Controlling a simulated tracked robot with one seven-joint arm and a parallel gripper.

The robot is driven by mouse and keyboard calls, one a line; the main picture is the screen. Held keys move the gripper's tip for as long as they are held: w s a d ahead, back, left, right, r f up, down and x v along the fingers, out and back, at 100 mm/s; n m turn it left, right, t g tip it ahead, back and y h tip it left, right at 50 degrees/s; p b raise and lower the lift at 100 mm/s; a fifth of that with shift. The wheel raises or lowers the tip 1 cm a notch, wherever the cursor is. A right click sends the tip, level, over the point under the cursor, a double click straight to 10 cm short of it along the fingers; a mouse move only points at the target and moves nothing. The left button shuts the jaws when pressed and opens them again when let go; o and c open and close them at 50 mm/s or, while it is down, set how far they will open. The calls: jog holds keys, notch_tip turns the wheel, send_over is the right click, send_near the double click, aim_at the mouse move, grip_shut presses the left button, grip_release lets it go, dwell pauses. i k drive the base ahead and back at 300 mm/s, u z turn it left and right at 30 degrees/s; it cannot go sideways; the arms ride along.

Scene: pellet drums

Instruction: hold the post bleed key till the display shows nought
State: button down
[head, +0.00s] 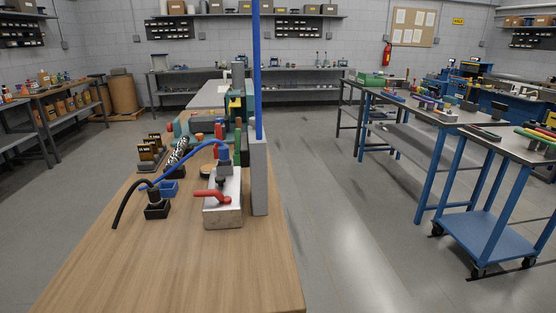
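A pale valve block (235,208) with a red lever (211,196) stands on the wooden bench. A blue hose (190,150) runs to the grey fitting (224,160) on its top. Beside it on the right stands a grey upright post (259,185), with a tall blue bar (257,70) rising above it. I cannot make out a bleed key or a lit display on any of these; any face turned away is hidden. My gripper is not in view.
The wooden bench top (190,265) is clear in front. A black socket (157,210) with a black cable and a blue box (169,188) sit left of the block. Crowded items stand behind. The floor (345,240) to the right is open before a blue trolley (490,240).

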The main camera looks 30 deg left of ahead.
aim_at(220, 180)
jog(key=u, duration=0.65)
jog(key=i, duration=0.1)
jog(key=z, duration=1.45)
jog(key=k, duration=1.2)
jog(key=u, duration=2.05)
jog(key=i, duration=1)
jog(key=u, duration=0.1)
